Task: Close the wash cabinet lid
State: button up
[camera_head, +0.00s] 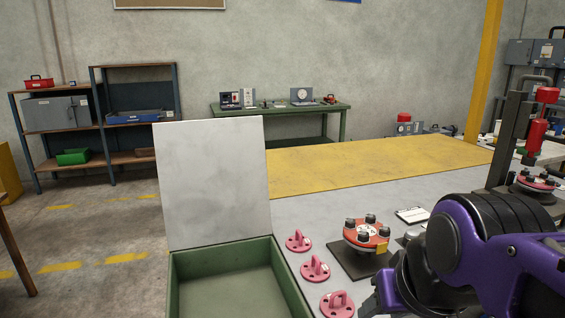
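The wash cabinet is an open green box (180,276) at the bottom centre, on the left of the grey work table. Its inside looks empty and its near part is cut off by the picture edge. Its pale grey lid (212,183) stands upright at the box's back edge, leaning slightly back. My gripper (368,306) is at the bottom, right of the box and beside the nearest pink part. It is partly cut off and appears apart from the lid. Whether its fingers are open or shut is hidden.
Several pink flanged parts (315,268) stand between the box and a red flange with dark bolts (366,235) on a dark plate (352,262). A white card (412,215) lies behind. A dark post with a red tool (538,130) stands right. The yellow table area (375,165) is clear.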

aim_at(213, 173)
jog(key=k+j+u, duration=0.15)
jog(key=u, duration=0.25)
jog(key=k+j+u, duration=0.1)
jog(key=u, duration=0.35)
jog(key=j+u, duration=0.25)
jog(key=u, duration=0.25)
jog(key=j+u, duration=0.2)
jog(key=u, duration=0.25)
jog(key=j+u, duration=0.2)
jog(key=u, duration=0.3)
jog(key=j+u, duration=0.25)
jog(key=u, duration=0.2)
jog(key=i+j+u, duration=0.4)
jog(key=i+u, duration=0.25)
jog(key=i+z, duration=0.55)
jog(key=z, duration=0.15)
jog(key=i+j+z, duration=0.15)
jog(key=i+z, duration=0.15)
jog(key=i+l+z, duration=0.1)
jog(key=z, duration=0.25)
jog(key=i+z, duration=0.55)
jog(key=z, duration=0.2)
jog(key=i+l+z, duration=0.2)
jog(key=i+z, duration=0.2)
jog(key=i, duration=0.3)
jog(key=i+z, duration=0.4)
jog(key=i, duration=0.25)
jog(key=i+j+z, duration=0.25)
jog(key=i+z, duration=0.15)
jog(key=i, duration=0.25)
